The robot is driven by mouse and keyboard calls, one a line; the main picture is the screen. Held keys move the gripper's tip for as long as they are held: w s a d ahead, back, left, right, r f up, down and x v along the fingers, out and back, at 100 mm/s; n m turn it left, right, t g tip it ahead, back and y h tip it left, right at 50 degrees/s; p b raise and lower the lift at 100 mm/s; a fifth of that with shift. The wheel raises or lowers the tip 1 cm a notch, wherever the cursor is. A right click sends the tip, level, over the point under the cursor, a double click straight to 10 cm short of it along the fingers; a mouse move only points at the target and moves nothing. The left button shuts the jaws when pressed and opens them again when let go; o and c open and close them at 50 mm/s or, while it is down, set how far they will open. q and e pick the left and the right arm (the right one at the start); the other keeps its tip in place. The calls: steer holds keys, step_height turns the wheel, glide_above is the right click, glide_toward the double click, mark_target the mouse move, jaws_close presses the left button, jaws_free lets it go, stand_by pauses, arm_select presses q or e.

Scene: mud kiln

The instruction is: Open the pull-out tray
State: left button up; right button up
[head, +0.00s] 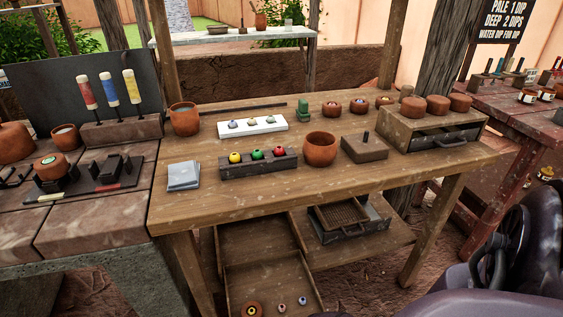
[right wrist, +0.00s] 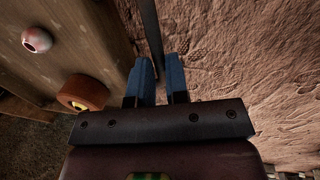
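A shallow wooden tray (head: 262,277) shows low under the table, extending forward from a wooden compartment (head: 255,240). An orange pot (head: 252,310) and small beads (head: 302,300) lie in its front part. The right wrist view shows the tray's wooden edge (right wrist: 108,45), a pale bead (right wrist: 37,40) and an orange pot (right wrist: 82,93) on the left. My right gripper (right wrist: 161,75) has blue fingers apart, with a dark bar (right wrist: 150,30) running down toward the gap between them. I cannot tell whether they touch it. My left gripper is not in view.
The wooden table (head: 240,200) stands above the tray, holding bowls, a bead rack (head: 258,168) and a drawer box (head: 400,135) at right. The table's front legs flank the tray. Bare reddish ground (right wrist: 230,50) lies beside my right gripper.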

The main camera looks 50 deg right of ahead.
steer(key=o, duration=0.4)
steer(key=shift+w+r, duration=0.1)
steer(key=shift+r, duration=0.2)
step_height(320, 180, up, 4)
steer(key=shift+a+r+p, duration=0.15)
steer(key=shift+p, duration=1.1)
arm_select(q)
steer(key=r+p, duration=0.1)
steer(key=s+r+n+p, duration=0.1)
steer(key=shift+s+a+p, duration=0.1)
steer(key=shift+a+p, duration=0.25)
arm_select(e)
steer(key=r, duration=0.2)
steer(key=s+r, duration=0.2)
steer(key=r, duration=0.1)
steer(key=shift+a+r, duration=0.35)
